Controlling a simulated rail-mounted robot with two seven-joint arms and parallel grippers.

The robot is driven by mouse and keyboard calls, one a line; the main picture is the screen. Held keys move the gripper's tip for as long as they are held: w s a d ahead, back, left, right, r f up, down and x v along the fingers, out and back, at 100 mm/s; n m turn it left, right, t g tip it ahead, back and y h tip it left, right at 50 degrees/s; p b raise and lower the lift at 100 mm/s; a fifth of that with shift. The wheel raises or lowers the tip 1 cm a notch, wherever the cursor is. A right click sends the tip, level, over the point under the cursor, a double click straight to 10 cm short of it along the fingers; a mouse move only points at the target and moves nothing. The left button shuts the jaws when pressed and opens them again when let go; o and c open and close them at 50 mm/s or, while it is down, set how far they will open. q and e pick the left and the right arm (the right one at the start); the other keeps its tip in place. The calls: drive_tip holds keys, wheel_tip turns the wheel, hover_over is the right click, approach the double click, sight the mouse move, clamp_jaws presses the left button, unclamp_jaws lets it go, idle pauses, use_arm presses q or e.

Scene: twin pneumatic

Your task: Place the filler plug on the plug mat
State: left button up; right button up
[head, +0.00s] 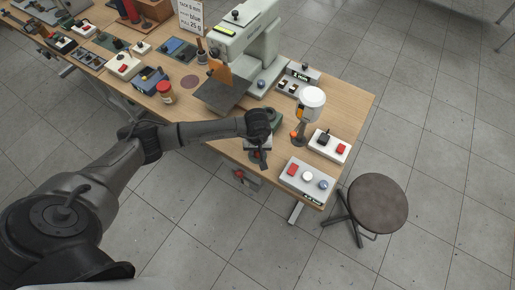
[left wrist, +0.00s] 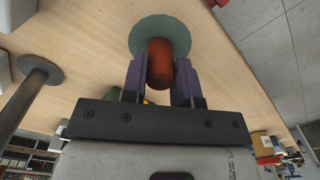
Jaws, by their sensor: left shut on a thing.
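My left gripper (head: 260,157) is over the near edge of the bench. In the left wrist view its two purple-grey fingers (left wrist: 160,82) are shut on the filler plug (left wrist: 159,62), an orange-red cylinder. A round grey-green disc (left wrist: 147,24), which looks like the plug mat, lies behind the plug's far end. I cannot tell whether plug and disc touch. In the head view my arm hides part of this spot. My right gripper is not in view.
A white cup-topped stand (head: 311,101) is to the right of the gripper. A grey button box (head: 305,178) and a white switch box (head: 328,145) sit near the bench's right end. A pale green press (head: 240,45) stands behind. A round stool (head: 373,203) is on the floor.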

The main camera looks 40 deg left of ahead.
use_arm(q)
drive_tip(key=shift+f, duration=0.15)
drive_tip(key=o, duration=0.9)
